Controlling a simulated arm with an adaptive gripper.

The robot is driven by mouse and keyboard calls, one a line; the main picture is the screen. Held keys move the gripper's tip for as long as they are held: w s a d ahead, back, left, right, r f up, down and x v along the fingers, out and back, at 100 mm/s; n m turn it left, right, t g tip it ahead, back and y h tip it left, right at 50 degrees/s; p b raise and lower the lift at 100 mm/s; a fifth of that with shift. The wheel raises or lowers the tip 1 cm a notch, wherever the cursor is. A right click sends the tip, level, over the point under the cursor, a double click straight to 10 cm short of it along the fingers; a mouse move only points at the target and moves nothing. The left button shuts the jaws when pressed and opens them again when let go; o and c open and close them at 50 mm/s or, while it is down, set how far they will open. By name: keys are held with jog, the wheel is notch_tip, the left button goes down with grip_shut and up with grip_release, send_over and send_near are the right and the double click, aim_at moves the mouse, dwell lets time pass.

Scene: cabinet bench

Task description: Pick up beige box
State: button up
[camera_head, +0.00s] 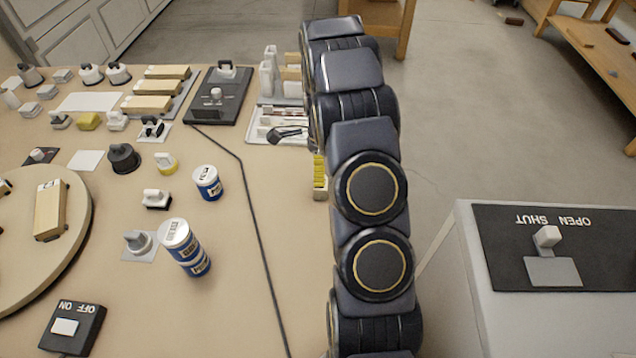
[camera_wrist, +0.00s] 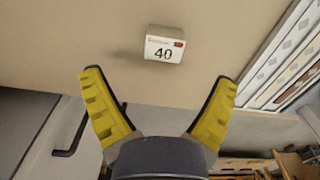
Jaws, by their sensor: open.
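A small pale, whitish-beige box (camera_wrist: 164,45) marked "40" with a small red patch lies on the tan bench in the wrist view. It sits ahead of my gripper (camera_wrist: 160,77), roughly centred between the yellow fingertips and apart from them. My gripper is open with nothing between its fingers. In the head view my arm hides most of the gripper, and only a yellow finger (camera_head: 320,178) shows at the arm's left edge, by the bench's right side. I cannot make out the "40" box in the head view; my arm may cover it.
A tray with tools (camera_head: 280,125) lies just left of my arm. Blue-and-white cans (camera_head: 207,183), wooden-topped blocks (camera_head: 151,104), a round turntable (camera_head: 80,235) and an on/off switch box (camera_head: 72,328) stand farther left. A grey cabinet with an open/shut lever (camera_head: 547,238) is at right.

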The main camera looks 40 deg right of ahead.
jog(key=shift+d+f+m, duration=0.15)
jog(key=shift+d+f, duration=0.05)
jog(key=shift+f, duration=0.25)
jog(key=shift+d+f+m, duration=0.15)
jog(key=shift+d+f, duration=0.05)
jog(key=shift+f, duration=0.25)
notch_tip(320, 180, down, 7)
jog(key=shift+f, duration=0.1)
jog(key=c, duration=1.2)
